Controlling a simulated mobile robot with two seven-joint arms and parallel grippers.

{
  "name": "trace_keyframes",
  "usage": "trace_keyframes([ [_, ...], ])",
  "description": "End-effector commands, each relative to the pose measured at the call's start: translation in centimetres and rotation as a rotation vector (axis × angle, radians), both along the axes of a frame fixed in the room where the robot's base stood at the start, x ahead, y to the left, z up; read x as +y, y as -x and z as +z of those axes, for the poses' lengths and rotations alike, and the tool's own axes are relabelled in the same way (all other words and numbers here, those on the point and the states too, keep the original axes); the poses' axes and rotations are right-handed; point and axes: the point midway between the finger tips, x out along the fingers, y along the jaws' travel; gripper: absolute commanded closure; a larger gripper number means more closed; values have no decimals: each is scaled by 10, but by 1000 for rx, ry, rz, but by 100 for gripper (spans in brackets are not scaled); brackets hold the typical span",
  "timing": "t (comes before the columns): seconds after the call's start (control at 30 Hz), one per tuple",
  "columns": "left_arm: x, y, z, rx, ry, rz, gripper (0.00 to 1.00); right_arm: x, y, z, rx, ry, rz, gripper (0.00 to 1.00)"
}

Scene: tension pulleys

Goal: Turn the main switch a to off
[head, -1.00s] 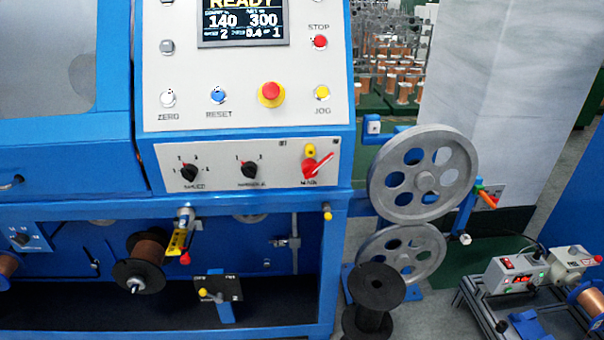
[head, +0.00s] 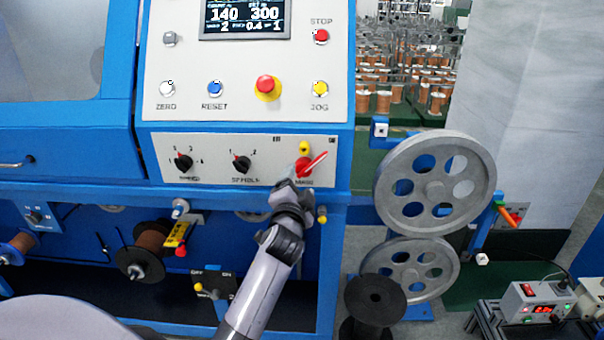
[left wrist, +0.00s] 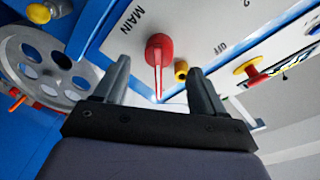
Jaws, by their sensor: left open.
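The main switch (head: 304,167) is a red rotary knob at the right end of the lower control panel. Its red handle slants up and to the right in the head view, toward the right-hand label. My left gripper (head: 294,180) is at the knob's lower left and partly covers it. In the left wrist view, the main switch (left wrist: 157,50) shows between the two spread fingers of my left gripper (left wrist: 159,68), with a visible gap on each side. MAIN and OFF are printed nearby. My right gripper is not in view.
A small yellow part (head: 304,147) sits just above the switch. Two black selector knobs (head: 241,164) are to its left. A red emergency button (head: 265,87) and the yellow jog button (head: 320,89) are above. A large grey pulley (head: 436,180) stands to the right.

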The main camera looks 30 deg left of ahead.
Motion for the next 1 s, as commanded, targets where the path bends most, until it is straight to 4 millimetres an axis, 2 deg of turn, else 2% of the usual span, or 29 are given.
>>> trace_keyframes([
  [0.2,13,-26,1,-1,1,1,30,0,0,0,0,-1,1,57],
  [0.4,22,-44,0,-1,2,-1,30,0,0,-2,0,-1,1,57],
  [0.6,26,-52,0,-1,3,-1,30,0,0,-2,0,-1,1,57],
  [0.87,26,-53,0,-2,2,-1,30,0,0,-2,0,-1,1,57],
  [0.9,26,-53,0,-1,3,-1,36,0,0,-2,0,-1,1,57],
  [0.97,26,-53,0,-1,3,-1,56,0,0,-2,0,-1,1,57],
  [1.0,26,-53,0,-1,3,-1,69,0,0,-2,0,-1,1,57],
])
